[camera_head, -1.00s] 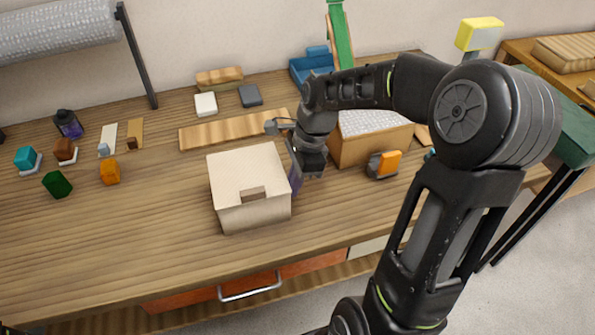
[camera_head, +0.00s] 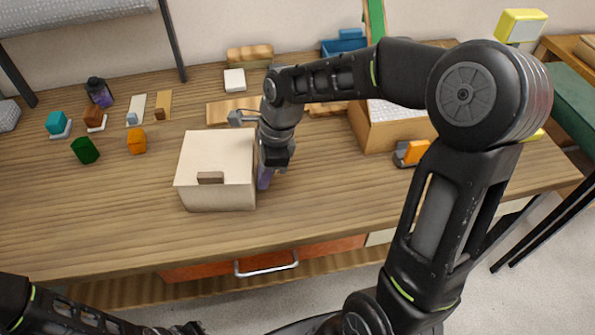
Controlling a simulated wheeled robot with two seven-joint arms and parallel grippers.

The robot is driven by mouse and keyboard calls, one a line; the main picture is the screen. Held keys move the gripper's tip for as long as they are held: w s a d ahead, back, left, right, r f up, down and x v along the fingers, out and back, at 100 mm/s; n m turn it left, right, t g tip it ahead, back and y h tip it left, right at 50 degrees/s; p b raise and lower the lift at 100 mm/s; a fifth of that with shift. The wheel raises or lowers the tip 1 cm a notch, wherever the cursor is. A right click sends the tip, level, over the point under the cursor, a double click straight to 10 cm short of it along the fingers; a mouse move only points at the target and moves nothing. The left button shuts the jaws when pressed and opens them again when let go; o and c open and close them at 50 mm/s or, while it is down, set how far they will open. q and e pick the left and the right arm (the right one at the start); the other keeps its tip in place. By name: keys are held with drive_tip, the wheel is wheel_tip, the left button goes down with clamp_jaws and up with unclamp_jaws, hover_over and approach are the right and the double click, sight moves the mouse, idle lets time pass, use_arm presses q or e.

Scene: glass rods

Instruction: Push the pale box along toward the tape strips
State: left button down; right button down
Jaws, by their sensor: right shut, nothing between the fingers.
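The pale box (camera_head: 217,160) stands upright on the wooden table, with a brown patch (camera_head: 210,178) on its near upper edge. My right gripper (camera_head: 265,178) is shut and empty, pointing down at the box's right side. It looks to be touching that side, though the contact is partly hidden.
An orange block (camera_head: 136,141) and a dark green block (camera_head: 85,150) lie left of the box. A long wooden board (camera_head: 225,111) lies behind it. A cardboard-coloured box (camera_head: 388,135) stands to the right. The table in front of the pale box is clear.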

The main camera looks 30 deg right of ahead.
sight(199, 188)
drive_tip(key=w+a, duration=0.1)
drive_tip(key=a, duration=0.3)
drive_tip(key=w+a, duration=0.2)
drive_tip(key=a, duration=0.3)
drive_tip(key=w+a, duration=0.1)
drive_tip(key=a, duration=0.3)
drive_tip(key=shift+w+a, duration=0.25)
drive_tip(key=shift+w, duration=0.1)
use_arm(q)
drive_tip(key=shift+f, duration=0.3)
